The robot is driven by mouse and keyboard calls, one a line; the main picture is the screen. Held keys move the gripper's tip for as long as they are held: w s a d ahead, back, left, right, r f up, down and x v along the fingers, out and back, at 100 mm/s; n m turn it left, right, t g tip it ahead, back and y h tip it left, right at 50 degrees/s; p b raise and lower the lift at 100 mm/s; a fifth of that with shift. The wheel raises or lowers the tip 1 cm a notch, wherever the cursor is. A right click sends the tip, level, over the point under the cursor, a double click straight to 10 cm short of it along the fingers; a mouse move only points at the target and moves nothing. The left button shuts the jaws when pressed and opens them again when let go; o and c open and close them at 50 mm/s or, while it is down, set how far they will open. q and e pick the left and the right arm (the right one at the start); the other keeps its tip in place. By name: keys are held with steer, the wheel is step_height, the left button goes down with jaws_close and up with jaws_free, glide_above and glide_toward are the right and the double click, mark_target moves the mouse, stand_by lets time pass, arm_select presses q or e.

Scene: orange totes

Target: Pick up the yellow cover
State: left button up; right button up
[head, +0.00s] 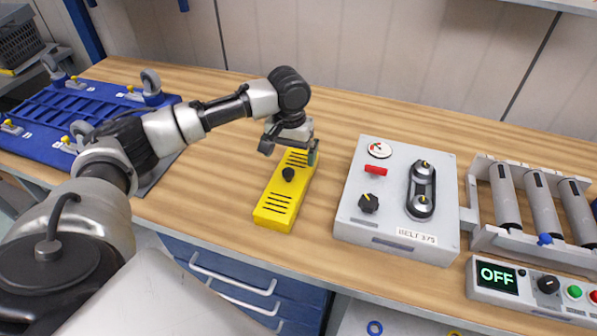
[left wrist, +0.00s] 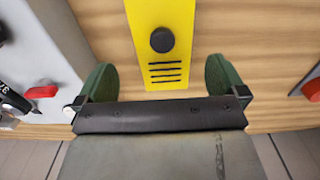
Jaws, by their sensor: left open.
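The yellow cover (head: 282,196) is a long flat box with black slots and a round black knob, lying on the wooden workbench. Its far end is partly hidden by my left gripper (head: 289,152), which is over that end. In the left wrist view the cover (left wrist: 161,16) shows its knob and slots, and its end lies between the two green fingers of my left gripper (left wrist: 158,78). The gripper is open, with a gap on both sides of the cover. My right gripper is not in view.
A grey belt unit (head: 348,217) stands right of the cover. Further right are a roller conveyor (head: 483,241) and a control panel reading OFF (head: 517,300). A blue tote or base with casters (head: 40,148) is at the left. Bare wood (head: 222,190) lies left of the cover.

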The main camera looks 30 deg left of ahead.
mark_target(289, 179)
arm_select(q)
steer(key=f, duration=0.1)
steer(key=s+f, duration=0.1)
steer(key=f, duration=0.1)
steer(key=shift+s+f, duration=0.25)
steer(key=shift+s, duration=0.05)
steer(key=shift+w+f, duration=0.1)
steer(key=shift+f, duration=0.25)
steer(key=shift+w+f, duration=0.2)
steer(key=shift+f, duration=0.15)
step_height(289, 179, down, 4)
steer(key=shift+w+a+f+p, duration=0.1)
steer(key=shift+f+p, duration=0.05)
steer(key=shift+p, duration=0.45)
steer(key=shift+f, duration=0.25)
steer(key=shift+c, duration=0.6)
steer(key=c, duration=0.5)
steer(key=shift+c, duration=0.8)
steer(key=shift+w+r, duration=0.1)
steer(key=shift+r, duration=0.1)
step_height(289, 179, up, 10)
steer(key=shift+f+b, duration=0.15)
steer(key=shift+b, duration=0.3)
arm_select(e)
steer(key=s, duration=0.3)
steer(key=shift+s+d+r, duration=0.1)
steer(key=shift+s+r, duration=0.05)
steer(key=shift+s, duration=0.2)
